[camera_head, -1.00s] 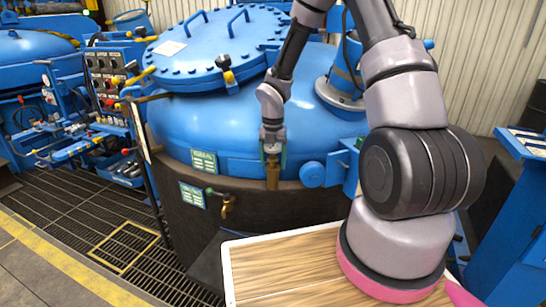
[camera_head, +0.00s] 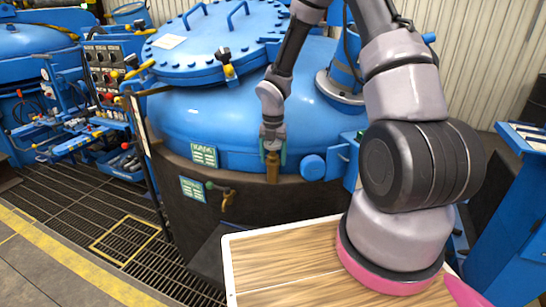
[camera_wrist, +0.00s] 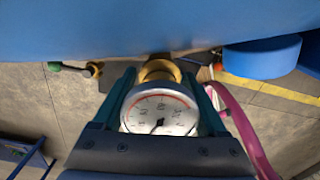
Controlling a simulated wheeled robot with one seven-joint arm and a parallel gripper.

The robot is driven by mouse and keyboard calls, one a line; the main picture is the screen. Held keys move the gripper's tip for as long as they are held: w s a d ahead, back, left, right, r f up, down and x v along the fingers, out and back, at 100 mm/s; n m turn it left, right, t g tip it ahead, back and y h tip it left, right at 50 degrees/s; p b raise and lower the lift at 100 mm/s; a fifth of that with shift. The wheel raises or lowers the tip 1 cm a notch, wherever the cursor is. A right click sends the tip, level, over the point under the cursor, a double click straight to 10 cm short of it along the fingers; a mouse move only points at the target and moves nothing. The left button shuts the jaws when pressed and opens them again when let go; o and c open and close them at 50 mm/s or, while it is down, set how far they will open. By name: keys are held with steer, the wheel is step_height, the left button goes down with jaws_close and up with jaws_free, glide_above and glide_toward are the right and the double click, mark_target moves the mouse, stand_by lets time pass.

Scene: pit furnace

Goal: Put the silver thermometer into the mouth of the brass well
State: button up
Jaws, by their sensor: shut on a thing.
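The silver thermometer (camera_wrist: 160,113) has a round white dial and sits between the teal fingers of my gripper (camera_wrist: 163,98) in the wrist view. In the head view my gripper (camera_head: 272,146) points down at the front of the blue vessel, and the thermometer is mostly hidden there. The brass well (camera_head: 272,170) stands upright directly below the fingertips. In the wrist view the well's brass rim (camera_wrist: 160,68) shows just beyond the dial. The thermometer's stem is hidden, so I cannot tell whether it is inside the mouth.
The blue vessel (camera_head: 240,120) rises close behind my gripper. A brass tap (camera_head: 226,198) juts out left of the well, and a blue round fitting (camera_head: 313,167) is to its right. A wooden tabletop (camera_head: 285,262) lies in front. Floor grating is at left.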

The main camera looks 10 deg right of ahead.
steer(key=shift+f, duration=0.65)
steer(key=o, duration=1.3)
